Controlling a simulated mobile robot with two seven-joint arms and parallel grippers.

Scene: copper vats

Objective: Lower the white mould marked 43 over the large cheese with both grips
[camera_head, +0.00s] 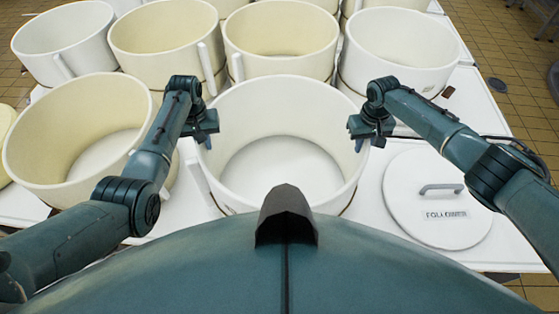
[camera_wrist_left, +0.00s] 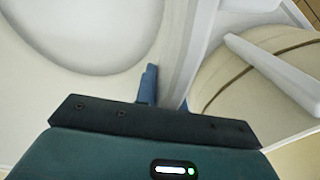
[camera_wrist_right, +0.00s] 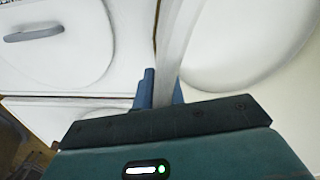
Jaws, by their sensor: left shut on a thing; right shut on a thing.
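The white mould (camera_head: 243,112) is a wide round tub in the middle of the head view, open at the top and roughly level. My left gripper (camera_head: 207,132) is shut on its left rim; the left wrist view shows the wall (camera_wrist_left: 183,55) between the fingers. My right gripper (camera_head: 368,135) is shut on its right rim, and the wall (camera_wrist_right: 178,50) passes between those fingers too. A pale round surface (camera_head: 285,170) shows inside; I cannot tell whether it is the cheese or a floor. The mark 43 is not visible. My body hides the near side.
A cream tub (camera_head: 35,130) stands close on the left, with several more tubs (camera_head: 280,40) in rows behind. A white lid with a grey handle (camera_head: 440,215) lies on the white table (camera_head: 480,100) at right. Tiled floor lies beyond.

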